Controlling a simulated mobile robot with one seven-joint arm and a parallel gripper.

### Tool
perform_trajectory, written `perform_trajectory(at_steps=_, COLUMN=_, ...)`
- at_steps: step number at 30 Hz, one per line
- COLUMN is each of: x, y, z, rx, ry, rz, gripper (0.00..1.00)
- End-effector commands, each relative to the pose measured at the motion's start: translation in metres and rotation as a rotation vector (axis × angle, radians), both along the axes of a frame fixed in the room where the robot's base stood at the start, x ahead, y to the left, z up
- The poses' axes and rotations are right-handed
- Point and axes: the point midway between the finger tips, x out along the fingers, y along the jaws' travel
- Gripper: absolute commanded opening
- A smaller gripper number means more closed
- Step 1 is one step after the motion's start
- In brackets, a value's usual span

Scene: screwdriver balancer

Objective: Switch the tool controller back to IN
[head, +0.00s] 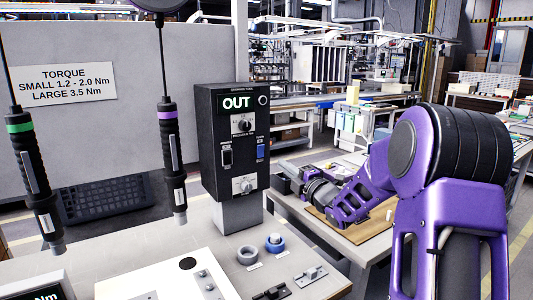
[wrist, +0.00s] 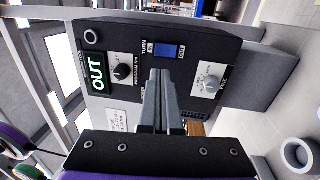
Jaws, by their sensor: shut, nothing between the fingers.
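The black tool controller (head: 210,135) stands on a grey post on the bench, and its lit display (head: 237,103) reads OUT. A blue rocker switch (head: 260,148) is on the right of its front face. In the wrist view the controller lies sideways, with the OUT display (wrist: 97,73) at left. The blue switch (wrist: 165,50) sits between small IN and OUT labels there. My gripper (wrist: 160,73) is shut and empty, its fingertips just below the switch in that picture. I cannot tell whether they touch the panel. The fingers hide part of the panel.
Two hanging screwdrivers, one green-banded (head: 35,170) and one purple-banded (head: 172,155), are left of the controller. The panel also has an upper knob (wrist: 122,72) and a lower knob (wrist: 209,83).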

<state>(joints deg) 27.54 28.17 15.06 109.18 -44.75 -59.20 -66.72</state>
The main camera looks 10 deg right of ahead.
Motion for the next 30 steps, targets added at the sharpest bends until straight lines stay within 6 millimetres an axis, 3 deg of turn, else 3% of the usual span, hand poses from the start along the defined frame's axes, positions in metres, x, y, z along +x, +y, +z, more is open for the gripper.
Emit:
perform_trajectory(at_steps=9, x=0.063, y=0.026, z=0.008, rx=0.002, ry=0.0, rz=0.0, gripper=0.0)
perform_trajectory(at_steps=15, x=0.086, y=0.035, z=0.011, rx=0.002, ry=0.001, rz=-0.001, gripper=0.0)
perform_trajectory(at_steps=30, x=0.094, y=0.039, z=0.013, rx=0.001, ry=0.001, rz=-0.001, gripper=0.0)
